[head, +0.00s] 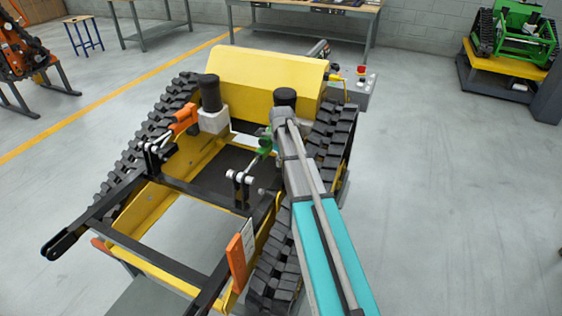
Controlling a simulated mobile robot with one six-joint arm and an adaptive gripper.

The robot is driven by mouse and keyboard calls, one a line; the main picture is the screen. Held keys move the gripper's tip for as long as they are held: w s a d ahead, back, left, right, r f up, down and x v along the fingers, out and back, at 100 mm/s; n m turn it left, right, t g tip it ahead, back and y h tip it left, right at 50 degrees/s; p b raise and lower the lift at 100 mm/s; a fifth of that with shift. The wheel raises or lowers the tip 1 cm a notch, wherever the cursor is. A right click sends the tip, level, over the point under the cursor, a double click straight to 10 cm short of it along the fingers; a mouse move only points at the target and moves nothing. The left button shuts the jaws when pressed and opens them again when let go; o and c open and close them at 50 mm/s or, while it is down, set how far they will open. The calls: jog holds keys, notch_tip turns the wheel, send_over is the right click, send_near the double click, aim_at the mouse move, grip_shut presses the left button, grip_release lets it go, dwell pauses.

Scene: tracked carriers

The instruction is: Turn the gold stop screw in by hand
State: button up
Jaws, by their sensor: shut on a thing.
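My arm reaches up from the lower right over the right side of the yellow tracked carrier (265,72). My gripper (270,132) is at the arm's far end, just above a green lever (265,147) and beside the right black cylinder (285,97). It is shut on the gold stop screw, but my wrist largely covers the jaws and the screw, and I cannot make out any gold. A silver rod runs from the green lever to a black bracket (240,187). How far in the screw sits cannot be seen.
Black tracks (333,130) flank the frame, with a left black cylinder (210,92) and orange lever (183,120). A control box (358,92) stands behind right. Workbenches line the back wall. A green carrier (515,38) stands far right. The floor at right is clear.

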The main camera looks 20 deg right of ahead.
jog(key=shift+o, duration=0.8)
jog(key=m, duration=0.3)
jog(key=shift+s+d, duration=0.2)
jog(key=shift+s, duration=0.15)
jog(key=shift+o, duration=1.3)
jog(key=shift+s+a+f+m, duration=0.1)
jog(key=shift+s+a+m, duration=0.05)
jog(key=shift+m, duration=1.25)
jog(key=o, duration=0.5)
jog(key=shift+s, duration=0.1)
jog(key=n, duration=0.4)
jog(key=shift+s+d+f, duration=0.1)
jog(key=shift+d+f, duration=0.05)
jog(key=shift+d, duration=0.1)
jog(key=n, duration=0.4)
jog(key=shift+a, duration=0.2)
jog(key=shift+d+n, duration=0.1)
jog(key=shift+n, duration=0.6)
jog(key=shift+w, duration=0.4)
